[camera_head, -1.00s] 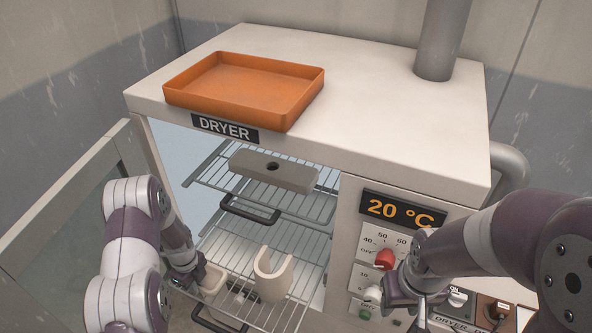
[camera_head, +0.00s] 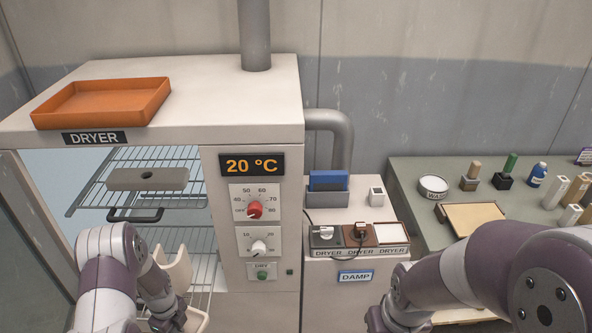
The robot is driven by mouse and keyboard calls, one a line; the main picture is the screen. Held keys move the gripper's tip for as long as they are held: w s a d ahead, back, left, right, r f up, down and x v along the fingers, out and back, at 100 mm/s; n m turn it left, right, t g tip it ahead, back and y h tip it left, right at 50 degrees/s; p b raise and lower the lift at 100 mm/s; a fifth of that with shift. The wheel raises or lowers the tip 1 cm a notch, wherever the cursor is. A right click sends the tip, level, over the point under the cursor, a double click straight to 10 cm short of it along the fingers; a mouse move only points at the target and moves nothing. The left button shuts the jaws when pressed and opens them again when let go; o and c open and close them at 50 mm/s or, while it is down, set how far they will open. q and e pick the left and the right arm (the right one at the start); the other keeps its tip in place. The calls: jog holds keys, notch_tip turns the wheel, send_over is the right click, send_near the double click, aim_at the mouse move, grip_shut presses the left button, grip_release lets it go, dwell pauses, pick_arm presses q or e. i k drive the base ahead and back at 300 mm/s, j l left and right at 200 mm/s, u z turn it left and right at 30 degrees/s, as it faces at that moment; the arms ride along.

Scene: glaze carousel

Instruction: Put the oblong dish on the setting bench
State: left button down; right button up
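A small cream dish (camera_head: 199,321), which appears to be the oblong dish, shows at the bottom edge in front of the dryer's lower rack. My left gripper (camera_head: 178,318) is at its left side and appears shut on its edge; the fingertips are partly hidden. The dish is cut off by the frame's bottom edge. My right gripper (camera_head: 383,318) is low in front of the damp cabinet, its fingers mostly out of sight. A grey-green bench (camera_head: 408,203) stands at the right; I cannot tell whether it is the setting bench.
The open dryer (camera_head: 270,107) holds a grey block (camera_head: 148,179) on its upper rack and a cream U-shaped piece (camera_head: 180,270) below. An orange tray (camera_head: 101,103) sits on top. The bench carries a wax pot (camera_head: 433,187), bottles, cylinders and a tan board (camera_head: 470,217).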

aim_at(525, 217)
jog(key=i+l+z, duration=0.1)
jog(key=l+z, duration=0.2)
jog(key=z, duration=0.15)
jog(key=i+l+z, duration=0.1)
jog(key=l+z, duration=0.15)
jog(key=z, duration=0.2)
jog(key=i+l+z, duration=0.15)
jog(key=z, duration=0.35)
jog(key=i+l+z, duration=0.2)
jog(key=z, duration=0.25)
jog(key=i+z, duration=0.2)
jog(key=z, duration=0.25)
